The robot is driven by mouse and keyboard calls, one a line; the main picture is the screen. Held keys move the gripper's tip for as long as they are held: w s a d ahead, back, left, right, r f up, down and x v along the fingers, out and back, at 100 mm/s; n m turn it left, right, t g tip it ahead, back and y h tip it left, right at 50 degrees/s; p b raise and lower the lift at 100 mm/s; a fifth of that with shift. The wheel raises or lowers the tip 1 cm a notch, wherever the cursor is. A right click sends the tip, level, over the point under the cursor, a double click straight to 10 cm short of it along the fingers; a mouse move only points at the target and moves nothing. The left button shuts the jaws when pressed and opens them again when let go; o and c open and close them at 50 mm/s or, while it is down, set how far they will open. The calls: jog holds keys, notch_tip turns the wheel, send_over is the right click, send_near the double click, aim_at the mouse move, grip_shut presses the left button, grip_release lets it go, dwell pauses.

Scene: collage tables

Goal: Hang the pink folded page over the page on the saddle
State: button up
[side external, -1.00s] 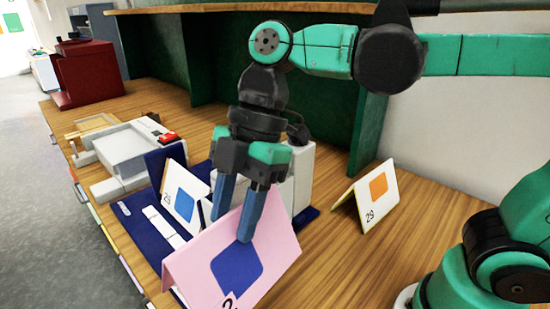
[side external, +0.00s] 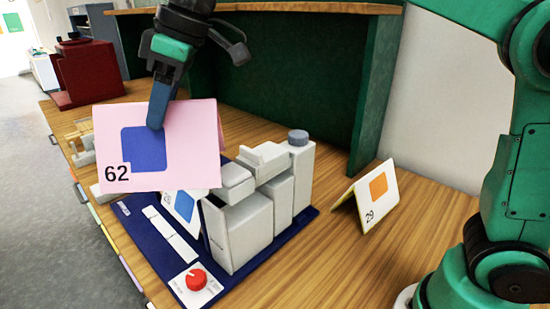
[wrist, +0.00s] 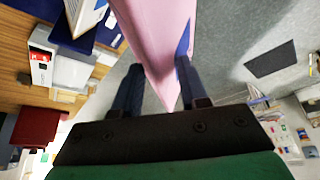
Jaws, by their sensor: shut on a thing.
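The pink folded page (side external: 185,150) has a blue square and the number 62. My gripper (side external: 158,112) is shut on its top fold and holds it up in the air. In the wrist view the pink page (wrist: 158,40) hangs between my two fingers (wrist: 157,90). A white page with a blue square (side external: 184,206) sits on the blue-based machine, behind and below the pink page, which hides its upper part. The saddle under that white page is hidden. I cannot tell whether the two pages touch.
The machine has grey-white blocks (side external: 240,232), a dark blue base (side external: 150,237) and a red knob (side external: 196,279). A folded page with an orange square (side external: 378,187) stands on the table at right. A dark red device (side external: 88,72) stands at the back left.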

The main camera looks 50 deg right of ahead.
jog(key=w+d+m+h, duration=0.1)
jog(key=w+d+m, duration=0.1)
jog(key=d, duration=0.3)
jog(key=w+d+m+t+h, duration=0.1)
jog(key=w+d+m, duration=0.2)
jog(key=d+m, duration=0.1)
jog(key=w+d+m+h, duration=0.1)
jog(key=w+d+m, duration=0.1)
jog(key=d, duration=0.4)
jog(key=shift+w+d+r+m+t+h, duration=0.2)
jog(key=shift+m+t+h, duration=0.1)
jog(key=shift+m, duration=0.6)
jog(key=w+a+f, duration=0.3)
jog(key=a+f, duration=0.3)
jog(key=a, duration=0.2)
jog(key=shift+s+a+f, duration=0.1)
jog(key=shift+a+f, duration=0.05)
jog(key=shift+f, duration=2.95)
jog(key=shift+a+f, duration=0.1)
jog(key=shift+f, duration=2.95)
jog(key=o, duration=0.9)
jog(key=shift+v, duration=3.05)
